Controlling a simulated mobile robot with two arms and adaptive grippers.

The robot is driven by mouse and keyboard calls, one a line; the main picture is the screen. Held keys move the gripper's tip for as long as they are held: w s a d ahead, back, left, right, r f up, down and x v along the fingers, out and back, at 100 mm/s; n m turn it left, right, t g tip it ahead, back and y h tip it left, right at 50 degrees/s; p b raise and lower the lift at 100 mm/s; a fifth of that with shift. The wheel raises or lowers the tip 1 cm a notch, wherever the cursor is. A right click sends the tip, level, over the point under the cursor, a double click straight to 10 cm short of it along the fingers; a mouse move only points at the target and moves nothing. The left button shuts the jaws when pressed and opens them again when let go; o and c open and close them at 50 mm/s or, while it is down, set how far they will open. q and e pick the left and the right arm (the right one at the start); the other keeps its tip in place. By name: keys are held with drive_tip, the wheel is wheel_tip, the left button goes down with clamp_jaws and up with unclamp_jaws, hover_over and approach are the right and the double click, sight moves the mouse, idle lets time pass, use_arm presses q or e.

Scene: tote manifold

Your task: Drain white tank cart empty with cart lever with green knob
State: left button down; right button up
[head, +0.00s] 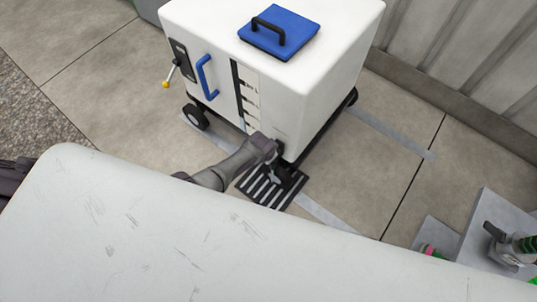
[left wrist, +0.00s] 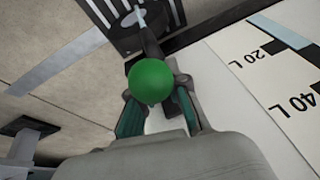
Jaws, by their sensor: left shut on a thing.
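The white tank cart (head: 205,28) stands upright on the floor, with a blue lid (head: 290,24) on top and a blue side handle (head: 208,77). A level scale (head: 249,95) runs down its near face. My left gripper (head: 272,149) is at the cart's lower near corner. The left wrist view shows the green knob (left wrist: 151,82) of the cart lever between my fingers, which are shut on it. The knob is hidden in the head view. A dark floor grate (head: 270,188) lies below that corner. The liquid level is not clear. My right gripper is not in view.
A yellow-knobbed lever (head: 166,84) sticks out from the cart's left side. A large scratched white surface (head: 150,220) fills the foreground. A grey unit with a valve (head: 508,245) stands at the right edge. The floor right of the cart is clear up to a ribbed wall (head: 465,45).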

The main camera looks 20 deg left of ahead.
use_arm(q)
drive_tip(key=shift+s+a+f, duration=0.25)
drive_tip(key=shift+s, duration=0.15)
drive_tip(key=c, duration=1.2)
unclamp_jaws()
drive_tip(key=shift+r, duration=0.1)
drive_tip(key=shift+o, duration=0.2)
drive_tip(key=shift+r, duration=0.15)
drive_tip(key=shift+w+d, duration=0.1)
drive_tip(key=shift+w, duration=0.05)
drive_tip(key=v, duration=1.2)
